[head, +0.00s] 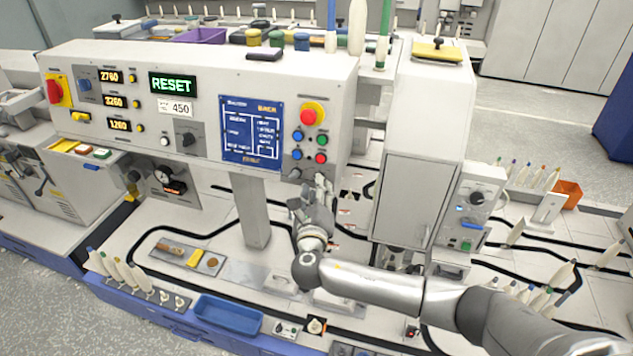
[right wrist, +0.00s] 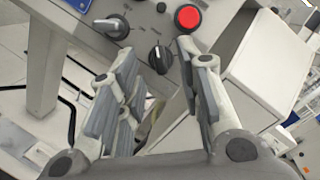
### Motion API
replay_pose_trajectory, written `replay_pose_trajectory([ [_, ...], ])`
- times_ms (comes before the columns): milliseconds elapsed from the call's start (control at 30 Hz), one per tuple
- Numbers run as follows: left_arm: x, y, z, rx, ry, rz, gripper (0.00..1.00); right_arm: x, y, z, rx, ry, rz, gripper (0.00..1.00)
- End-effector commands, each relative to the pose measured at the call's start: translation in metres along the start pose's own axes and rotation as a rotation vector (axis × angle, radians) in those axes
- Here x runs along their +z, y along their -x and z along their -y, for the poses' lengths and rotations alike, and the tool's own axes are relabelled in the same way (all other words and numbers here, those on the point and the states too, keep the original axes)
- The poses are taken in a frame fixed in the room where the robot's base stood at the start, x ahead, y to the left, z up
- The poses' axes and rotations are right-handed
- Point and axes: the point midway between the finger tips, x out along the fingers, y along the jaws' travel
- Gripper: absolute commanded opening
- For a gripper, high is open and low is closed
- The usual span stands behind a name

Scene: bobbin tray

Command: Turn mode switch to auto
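The control panel (head: 205,65) carries several switches, and I cannot read which one is labelled mode. A black rotary knob (right wrist: 160,58) with a white pointer line shows in the right wrist view, between my right gripper's fingers and apart from them. A grey lever-like selector (right wrist: 113,27) is up and left of it, and a red button (right wrist: 187,17) is up and right. In the head view my right gripper (head: 318,182) is at the panel's lower right edge, partly covering the knobs there. Its fingers are spread and empty. My left gripper is out of view.
A red emergency button (head: 312,114) and coloured buttons sit above my right gripper. A grey cabinet (head: 415,195) stands close on its right. Another selector (head: 187,139) is on the panel's middle. A blue tray (head: 228,314) and bobbins (head: 120,270) are below left.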

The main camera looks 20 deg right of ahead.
Motion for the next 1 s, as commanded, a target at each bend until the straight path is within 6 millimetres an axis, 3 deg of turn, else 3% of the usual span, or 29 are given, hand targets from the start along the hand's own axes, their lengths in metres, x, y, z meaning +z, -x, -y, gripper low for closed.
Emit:
replay_pose_trajectory([
  [233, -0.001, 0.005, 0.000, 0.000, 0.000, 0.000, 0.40, 0.001, -0.020, 0.000, 0.001, 0.000, 0.001, 0.33],
  [600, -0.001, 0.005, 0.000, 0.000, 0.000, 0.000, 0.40, 0.000, -0.023, -0.001, 0.001, -0.001, 0.001, 0.33],
  [867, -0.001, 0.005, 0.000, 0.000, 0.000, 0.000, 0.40, 0.000, -0.023, -0.001, 0.001, -0.001, 0.000, 0.00],
  [1000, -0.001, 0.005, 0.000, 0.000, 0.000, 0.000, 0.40, 0.000, -0.023, -0.001, 0.002, -0.001, 0.000, 0.00],
])
